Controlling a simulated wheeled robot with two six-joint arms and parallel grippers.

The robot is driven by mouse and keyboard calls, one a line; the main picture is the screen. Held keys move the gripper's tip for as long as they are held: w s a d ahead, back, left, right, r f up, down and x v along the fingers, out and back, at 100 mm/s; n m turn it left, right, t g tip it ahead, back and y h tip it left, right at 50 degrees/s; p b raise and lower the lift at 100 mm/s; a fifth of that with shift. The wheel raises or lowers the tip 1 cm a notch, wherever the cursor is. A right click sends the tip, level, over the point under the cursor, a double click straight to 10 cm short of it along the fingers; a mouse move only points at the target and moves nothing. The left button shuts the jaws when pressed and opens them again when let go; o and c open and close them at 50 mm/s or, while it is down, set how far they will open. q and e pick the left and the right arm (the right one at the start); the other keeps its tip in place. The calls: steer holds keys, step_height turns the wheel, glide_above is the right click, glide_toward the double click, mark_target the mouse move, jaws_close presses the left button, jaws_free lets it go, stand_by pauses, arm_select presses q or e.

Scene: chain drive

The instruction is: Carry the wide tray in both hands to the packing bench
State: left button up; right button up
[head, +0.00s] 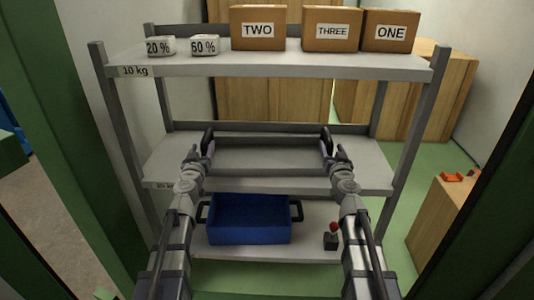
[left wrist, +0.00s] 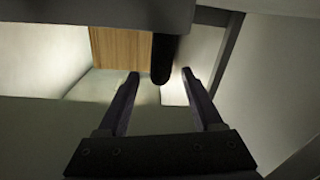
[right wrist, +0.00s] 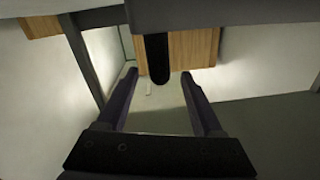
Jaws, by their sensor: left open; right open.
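The wide tray (head: 265,158) is grey and sits on the middle shelf of the rack, with an upright black handle at each end. My left gripper (head: 208,152) is open at its left handle (head: 208,138). In the left wrist view the black handle (left wrist: 164,58) shows between the two open fingertips. My right gripper (head: 327,152) is open at the right handle (head: 326,137). In the right wrist view that handle (right wrist: 157,58) also lies between the open fingertips. Neither gripper is closed on a handle. I cannot tell which surface is the packing bench.
The grey rack's top shelf (head: 270,66) holds boxes marked TWO, THREE and ONE and two small percent-labelled blocks. A blue bin (head: 248,225) and a red-knobbed device (head: 332,238) stand on the bottom shelf. A wooden block (head: 440,225) with orange pieces stands at right.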

mark_target(207, 137)
arm_select(q)
steer(key=w, duration=0.7)
steer(key=shift+w, duration=0.2)
arm_select(e)
steer(key=w, duration=0.7)
steer(key=shift+w, duration=0.2)
arm_select(q)
steer(key=shift+s, duration=0.1)
arm_select(e)
steer(key=shift+s, duration=0.1)
arm_select(q)
steer(key=c, duration=1)
arm_select(e)
steer(key=c, duration=1)
arm_select(q)
jaws_close()
arm_select(e)
jaws_close()
arm_select(q)
steer(key=shift+d, duration=0.1)
arm_select(e)
steer(key=shift+a, duration=0.15)
